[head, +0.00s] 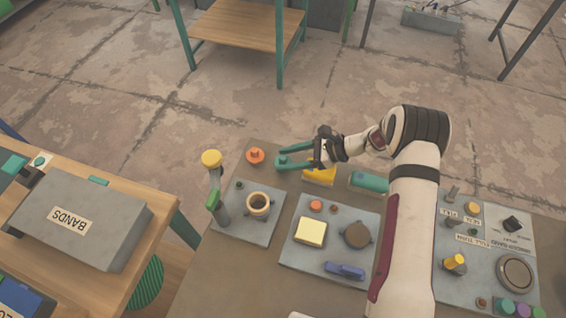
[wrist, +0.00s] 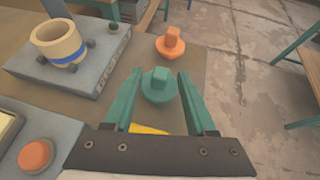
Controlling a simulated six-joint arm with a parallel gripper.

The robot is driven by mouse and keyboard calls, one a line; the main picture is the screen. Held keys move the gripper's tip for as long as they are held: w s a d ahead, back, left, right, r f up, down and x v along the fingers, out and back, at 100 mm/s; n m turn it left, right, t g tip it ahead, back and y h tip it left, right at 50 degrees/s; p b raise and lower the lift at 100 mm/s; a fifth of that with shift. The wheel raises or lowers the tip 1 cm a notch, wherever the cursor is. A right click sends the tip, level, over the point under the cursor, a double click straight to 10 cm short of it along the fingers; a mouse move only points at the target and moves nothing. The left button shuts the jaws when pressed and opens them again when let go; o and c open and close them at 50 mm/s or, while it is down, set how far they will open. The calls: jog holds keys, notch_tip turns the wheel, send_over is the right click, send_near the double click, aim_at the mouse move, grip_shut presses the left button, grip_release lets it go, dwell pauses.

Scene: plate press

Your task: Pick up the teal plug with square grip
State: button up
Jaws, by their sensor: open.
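The teal plug with square grip (wrist: 158,84) stands upright on the brown bench, with a round base and a squarish knob on top. In the wrist view it lies between and just ahead of the two teal fingers of my gripper (wrist: 160,93). In the head view the plug (head: 283,160) shows between the fingers of my gripper (head: 279,156), which reaches in from the right. My gripper is open and holds nothing. I cannot tell whether a finger touches the plug.
An orange plug (wrist: 171,44) stands close beyond the teal one; it also shows in the head view (head: 255,156). A yellow block (head: 319,176) lies partly under my gripper. A grey plate with a cup-like ring (head: 258,204) is nearby. Bare bench (wrist: 131,86) lies left of the plug.

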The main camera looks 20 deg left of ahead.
grip_shut()
